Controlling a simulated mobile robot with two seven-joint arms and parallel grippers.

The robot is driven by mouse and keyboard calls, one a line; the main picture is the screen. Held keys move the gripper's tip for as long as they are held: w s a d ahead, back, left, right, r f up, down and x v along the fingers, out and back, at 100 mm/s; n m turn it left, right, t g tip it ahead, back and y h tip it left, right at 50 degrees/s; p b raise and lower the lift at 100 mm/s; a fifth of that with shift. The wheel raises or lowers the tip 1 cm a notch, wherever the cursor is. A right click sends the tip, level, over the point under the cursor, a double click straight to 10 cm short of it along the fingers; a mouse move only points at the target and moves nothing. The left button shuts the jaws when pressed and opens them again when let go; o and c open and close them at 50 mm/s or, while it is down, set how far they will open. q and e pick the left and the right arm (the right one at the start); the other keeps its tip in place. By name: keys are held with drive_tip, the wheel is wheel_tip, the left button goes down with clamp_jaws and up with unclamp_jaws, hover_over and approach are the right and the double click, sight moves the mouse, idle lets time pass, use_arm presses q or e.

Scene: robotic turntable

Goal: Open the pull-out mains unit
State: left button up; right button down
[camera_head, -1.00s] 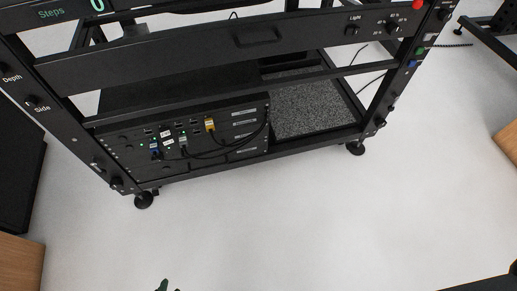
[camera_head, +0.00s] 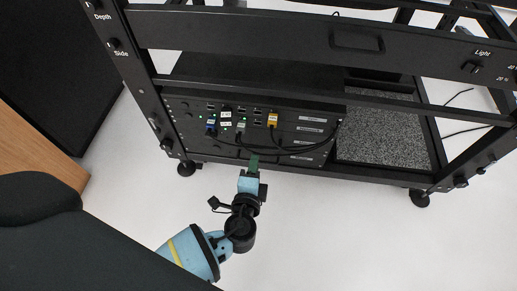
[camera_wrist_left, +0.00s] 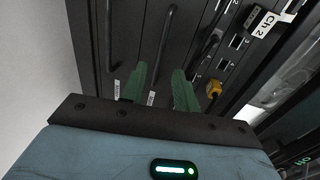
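A black rack unit (camera_head: 275,147) sits low in the frame, with sockets, plugged cables and several labels on its front. In the left wrist view its front (camera_wrist_left: 190,60) shows long bar handles, one of them (camera_wrist_left: 163,45) running toward the gap between my fingers. My left gripper (camera_head: 253,162) is at the lower front of the rack unit. In the left wrist view its green fingers (camera_wrist_left: 158,88) are apart, with no clear grip on a handle. My right gripper is not in view.
Black cables (camera_head: 290,148) and a yellow plug (camera_head: 272,120) are on the rack front. A speckled grey panel (camera_head: 385,135) lies to the right. A frame foot (camera_head: 187,168) stands left of my gripper. The white floor in front (camera_head: 340,235) is clear.

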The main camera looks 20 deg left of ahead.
use_arm(q)
drive_tip(key=b+x, duration=0.2)
drive_tip(key=x, duration=0.4)
drive_tip(key=shift+w, duration=0.15)
clamp_jaws()
